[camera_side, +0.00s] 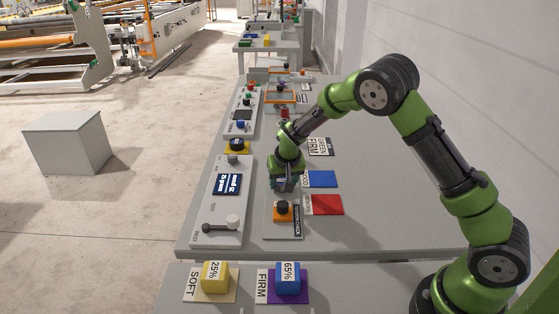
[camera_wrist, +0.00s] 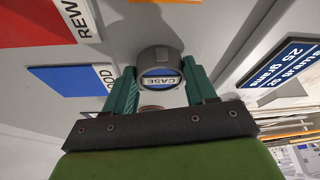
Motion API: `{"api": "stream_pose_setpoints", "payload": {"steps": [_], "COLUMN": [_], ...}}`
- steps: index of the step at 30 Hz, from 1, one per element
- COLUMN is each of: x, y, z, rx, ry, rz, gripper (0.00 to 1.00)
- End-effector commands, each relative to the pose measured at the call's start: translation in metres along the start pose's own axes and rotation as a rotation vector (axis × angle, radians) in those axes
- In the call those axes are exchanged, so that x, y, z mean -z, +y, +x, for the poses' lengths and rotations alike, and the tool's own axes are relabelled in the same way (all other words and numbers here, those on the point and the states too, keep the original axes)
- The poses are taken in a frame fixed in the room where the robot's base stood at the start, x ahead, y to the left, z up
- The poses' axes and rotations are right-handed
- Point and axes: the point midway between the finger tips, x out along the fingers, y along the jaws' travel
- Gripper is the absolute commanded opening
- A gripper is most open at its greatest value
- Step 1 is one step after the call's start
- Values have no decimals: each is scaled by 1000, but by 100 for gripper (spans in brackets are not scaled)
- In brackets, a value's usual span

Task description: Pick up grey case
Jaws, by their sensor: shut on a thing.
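The grey case (camera_wrist: 160,57) is a small round dark-grey piece with a blue and white label reading "CASE" in the wrist view. My gripper (camera_wrist: 158,78) has its two green fingers on either side of it, shut on it. In the side view my gripper (camera_side: 284,185) points down over the grey table (camera_side: 345,245), left of a blue card (camera_side: 321,179). The case is mostly hidden there by the fingers, and I cannot tell whether its underside touches the surface.
A light panel with a dark display (camera_side: 227,185) and lever stands left of my gripper. An orange block with a black knob (camera_side: 283,211) and a red card (camera_side: 327,205) are nearer the camera. Yellow (camera_side: 215,277) and blue (camera_side: 288,278) blocks sit on the front table.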

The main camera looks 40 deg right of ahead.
Motion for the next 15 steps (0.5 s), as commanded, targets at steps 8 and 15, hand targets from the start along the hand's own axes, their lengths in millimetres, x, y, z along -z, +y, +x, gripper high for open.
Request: {"api": "stream_pose_setpoints", "payload": {"steps": [8,15], "x": [0,5], "y": [0,-1], "z": [0,-11], "rx": [0,2], "ry": [1,2], "rz": [0,0], "gripper": [25,25]}}
